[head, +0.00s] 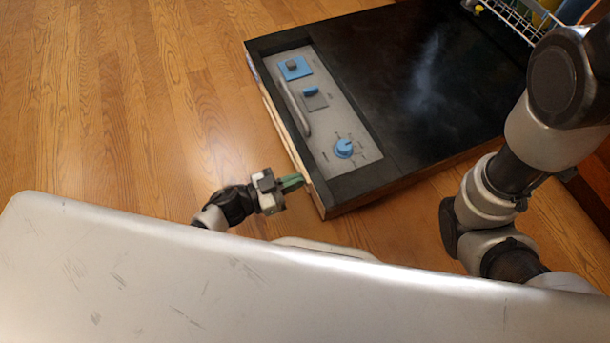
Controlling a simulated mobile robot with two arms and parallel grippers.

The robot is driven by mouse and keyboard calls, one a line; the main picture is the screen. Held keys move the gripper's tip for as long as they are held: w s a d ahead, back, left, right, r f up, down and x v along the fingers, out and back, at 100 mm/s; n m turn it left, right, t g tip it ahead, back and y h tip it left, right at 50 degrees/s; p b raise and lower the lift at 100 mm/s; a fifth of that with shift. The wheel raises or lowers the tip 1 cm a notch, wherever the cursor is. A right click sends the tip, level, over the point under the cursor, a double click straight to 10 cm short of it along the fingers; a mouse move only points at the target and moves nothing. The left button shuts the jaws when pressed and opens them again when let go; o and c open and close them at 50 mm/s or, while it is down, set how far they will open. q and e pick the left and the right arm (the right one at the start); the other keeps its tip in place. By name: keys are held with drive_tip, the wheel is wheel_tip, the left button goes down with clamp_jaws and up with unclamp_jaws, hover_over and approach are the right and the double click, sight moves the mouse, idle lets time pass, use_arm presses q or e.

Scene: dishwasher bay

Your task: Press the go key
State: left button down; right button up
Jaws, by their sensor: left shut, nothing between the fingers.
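The dishwasher's control panel (321,118) is a grey strip along the left side of its black top. Labels are too small to read, so I cannot tell which is the go key. My left gripper (293,183) is shut and empty, beside the dishwasher's near left edge, below and left of the dial and apart from the controls. My right arm shows at right, but its gripper is hidden.
A grey bar handle (292,107) runs along the panel's left side. A white wire rack (510,18) with colored dishes is at the top right. The black top (425,80) is bare. Open wooden floor (130,100) lies to the left.

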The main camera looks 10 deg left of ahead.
use_arm(q)
drive_tip(key=shift+w+d, duration=0.1)
drive_tip(key=shift+d, duration=0.1)
drive_tip(key=p+v, duration=0.2)
drive_tip(key=v, duration=0.4)
idle(0.5)
idle(0.8)
